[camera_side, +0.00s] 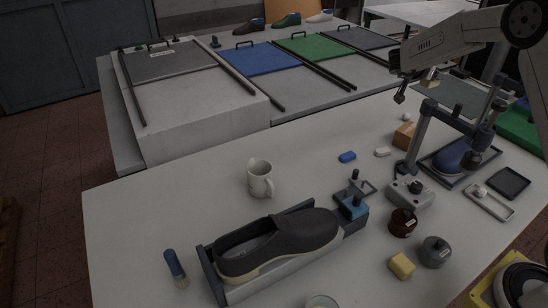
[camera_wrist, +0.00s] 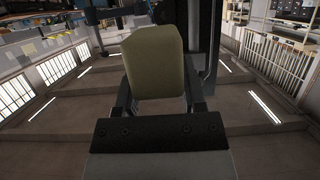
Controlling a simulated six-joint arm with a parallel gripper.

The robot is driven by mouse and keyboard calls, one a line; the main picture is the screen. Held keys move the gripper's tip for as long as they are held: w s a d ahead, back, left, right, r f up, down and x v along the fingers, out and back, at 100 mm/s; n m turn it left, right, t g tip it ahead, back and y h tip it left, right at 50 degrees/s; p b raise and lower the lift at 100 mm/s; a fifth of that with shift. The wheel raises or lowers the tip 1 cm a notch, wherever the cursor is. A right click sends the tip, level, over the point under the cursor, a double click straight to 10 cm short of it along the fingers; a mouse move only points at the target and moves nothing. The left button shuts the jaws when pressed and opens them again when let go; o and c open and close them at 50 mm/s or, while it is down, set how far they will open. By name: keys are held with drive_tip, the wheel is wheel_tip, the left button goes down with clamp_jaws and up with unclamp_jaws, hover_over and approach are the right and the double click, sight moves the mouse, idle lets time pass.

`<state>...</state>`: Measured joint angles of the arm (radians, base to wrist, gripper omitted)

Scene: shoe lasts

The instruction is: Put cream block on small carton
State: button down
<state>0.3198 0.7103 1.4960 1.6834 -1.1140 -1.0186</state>
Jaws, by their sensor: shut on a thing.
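My gripper (camera_side: 424,83) is raised above the back right part of the table, and its jaws are shut on the cream block (camera_side: 431,77). In the wrist view the cream block (camera_wrist: 155,62) stands between the two fingers, dull and shaded. The small carton (camera_side: 404,134), a brown box, sits on the table below my gripper, partly hidden by the post of the stand beside it. The block is in the air, well apart from the carton.
A post stand (camera_side: 424,130) with a blue shoe last (camera_side: 452,156) stands right of the carton. A white eraser-like piece (camera_side: 383,151) and a blue one (camera_side: 347,157) lie to its left. A yellow block (camera_side: 401,266), jars (camera_side: 435,251) and a mug (camera_side: 260,177) stand nearer.

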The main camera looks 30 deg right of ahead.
drive_tip(key=shift+w+d+f, duration=1.5)
drive_tip(key=shift+d+f, duration=0.05)
drive_tip(key=shift+f, duration=2.25)
hover_over(410, 129)
drive_tip(key=shift+d+f, duration=0.15)
drive_tip(key=shift+f, duration=3)
drive_tip(key=shift+f, duration=0.15)
drive_tip(key=shift+f, duration=1.7)
drive_tip(key=shift+f, duration=0.15)
drive_tip(key=shift+c, duration=0.8)
unclamp_jaws()
